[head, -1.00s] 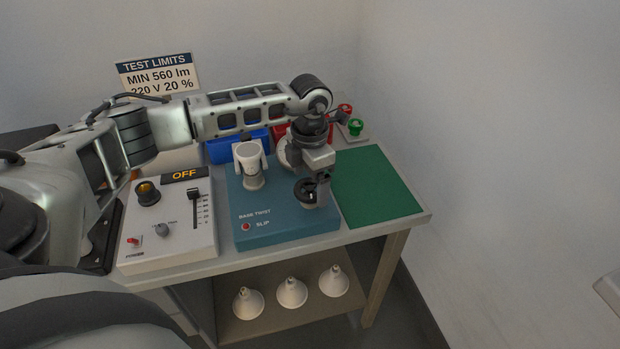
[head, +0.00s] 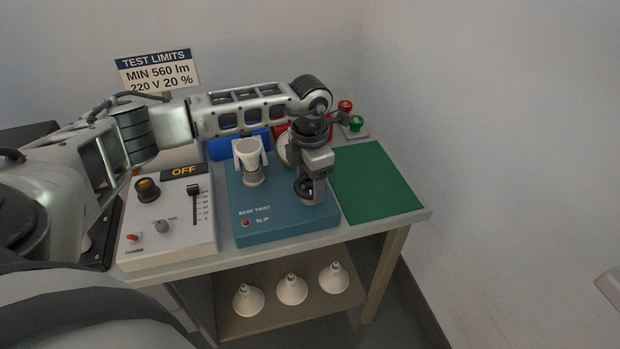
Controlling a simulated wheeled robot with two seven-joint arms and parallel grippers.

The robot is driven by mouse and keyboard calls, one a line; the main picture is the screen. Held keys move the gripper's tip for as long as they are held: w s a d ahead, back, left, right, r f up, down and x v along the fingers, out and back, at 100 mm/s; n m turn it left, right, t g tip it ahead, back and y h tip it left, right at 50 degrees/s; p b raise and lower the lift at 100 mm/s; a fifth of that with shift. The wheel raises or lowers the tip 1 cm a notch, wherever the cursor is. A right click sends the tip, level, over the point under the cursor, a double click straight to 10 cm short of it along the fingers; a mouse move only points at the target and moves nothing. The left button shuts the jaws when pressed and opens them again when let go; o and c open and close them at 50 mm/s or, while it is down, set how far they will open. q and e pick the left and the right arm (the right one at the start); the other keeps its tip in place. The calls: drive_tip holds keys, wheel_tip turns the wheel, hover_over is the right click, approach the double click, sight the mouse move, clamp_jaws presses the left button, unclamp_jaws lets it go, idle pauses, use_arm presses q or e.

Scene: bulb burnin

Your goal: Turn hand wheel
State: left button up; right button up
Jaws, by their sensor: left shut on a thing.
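The hand wheel (head: 304,189) is a small dark wheel on the right front of the blue base-twist box (head: 285,222). My left gripper (head: 312,190) reaches down over it from above and is shut on it, hiding part of the wheel. A white socket holder (head: 250,160) stands upright on the left of the same box. A round pale dial (head: 283,149) is partly hidden behind my left wrist. My right gripper is not in view.
A white power box (head: 185,240) with an OFF display stands left of the blue box. A green mat (head: 375,183) lies bare at right. Blue and red bins and red and green buttons (head: 356,123) are behind. Several white bulbs (head: 292,289) sit on the lower shelf.

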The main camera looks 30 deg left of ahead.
use_arm(q)
drive_tip(key=shift+f+m+b, duration=0.1)
drive_tip(key=shift+m+b, duration=0.65)
drive_tip(key=shift+m, duration=0.25)
drive_tip(key=m+b, duration=0.1)
drive_tip(key=m, duration=0.1)
drive_tip(key=shift+m+b, duration=0.4)
drive_tip(key=m+b, duration=0.2)
drive_tip(key=m, duration=0.2)
drive_tip(key=shift+m+b, duration=0.65)
drive_tip(key=shift+m, duration=0.55)
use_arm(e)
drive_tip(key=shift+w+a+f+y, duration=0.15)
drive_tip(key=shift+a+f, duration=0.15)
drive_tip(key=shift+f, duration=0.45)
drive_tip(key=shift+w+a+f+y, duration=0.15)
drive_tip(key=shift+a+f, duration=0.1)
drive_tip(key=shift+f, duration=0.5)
use_arm(q)
drive_tip(key=shift+r, duration=0.2)
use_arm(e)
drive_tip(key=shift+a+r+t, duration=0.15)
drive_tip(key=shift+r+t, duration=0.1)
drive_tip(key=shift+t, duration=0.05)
use_arm(q)
drive_tip(key=o, duration=1)
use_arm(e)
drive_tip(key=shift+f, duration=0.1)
